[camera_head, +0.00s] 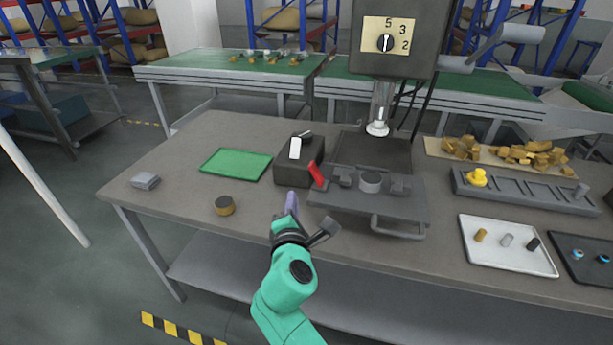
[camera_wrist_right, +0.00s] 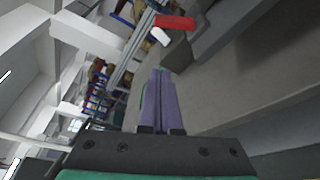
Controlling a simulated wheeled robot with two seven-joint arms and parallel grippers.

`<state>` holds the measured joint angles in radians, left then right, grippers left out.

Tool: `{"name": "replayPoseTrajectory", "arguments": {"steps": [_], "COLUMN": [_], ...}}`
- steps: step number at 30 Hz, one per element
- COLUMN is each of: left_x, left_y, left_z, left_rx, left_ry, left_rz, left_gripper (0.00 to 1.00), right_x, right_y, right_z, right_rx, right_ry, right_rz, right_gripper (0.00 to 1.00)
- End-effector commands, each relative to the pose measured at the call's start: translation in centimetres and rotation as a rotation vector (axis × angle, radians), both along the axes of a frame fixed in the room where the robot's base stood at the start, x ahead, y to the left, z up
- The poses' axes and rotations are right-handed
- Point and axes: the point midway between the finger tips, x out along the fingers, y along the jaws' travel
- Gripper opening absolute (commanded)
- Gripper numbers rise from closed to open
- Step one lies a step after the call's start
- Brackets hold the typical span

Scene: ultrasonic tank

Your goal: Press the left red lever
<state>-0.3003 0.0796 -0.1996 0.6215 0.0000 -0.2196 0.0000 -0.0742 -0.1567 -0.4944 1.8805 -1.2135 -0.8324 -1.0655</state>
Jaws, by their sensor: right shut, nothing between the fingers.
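One red lever (camera_head: 317,175) stands tilted between a dark grey box (camera_head: 286,173) and the drill-press vise (camera_head: 370,182). It also shows at the top of the right wrist view (camera_wrist_right: 175,22). My right gripper (camera_head: 291,200) has purple fingers, shut and empty, in front of the box and to the lower left of the lever. In the wrist view its closed fingers (camera_wrist_right: 160,88) point towards the lever, with a visible gap between them. A white part (camera_head: 295,148) sits on top of the box. My left gripper is not in view.
A green mat (camera_head: 236,164), a brass-rimmed puck (camera_head: 225,206) and a small grey block (camera_head: 145,181) lie to the left. A white tray (camera_head: 490,258) and a grey divided rack (camera_head: 530,195) are to the right. The table's front left is mostly clear.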

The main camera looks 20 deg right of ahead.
Motion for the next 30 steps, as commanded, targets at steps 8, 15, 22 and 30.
{"name": "replayPoseTrajectory", "arguments": {"steps": [8,15,22,30], "left_x": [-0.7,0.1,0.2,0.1], "left_y": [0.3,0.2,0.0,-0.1], "left_z": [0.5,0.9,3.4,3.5], "left_rx": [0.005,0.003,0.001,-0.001], "left_ry": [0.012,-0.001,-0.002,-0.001], "left_rz": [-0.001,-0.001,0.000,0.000], "left_gripper": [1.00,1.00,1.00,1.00], "right_x": [3.5,8.6,8.1,7.6], "right_y": [-0.9,-2.3,-4.9,-5.6], "right_z": [-0.4,-1.3,0.3,0.3], "right_rx": [-0.002,-0.002,0.002,0.001], "right_ry": [0.000,0.000,0.001,0.001], "right_rz": [-0.001,-0.001,-0.001,0.000], "right_gripper": [0.00,0.00,0.00,0.00]}}
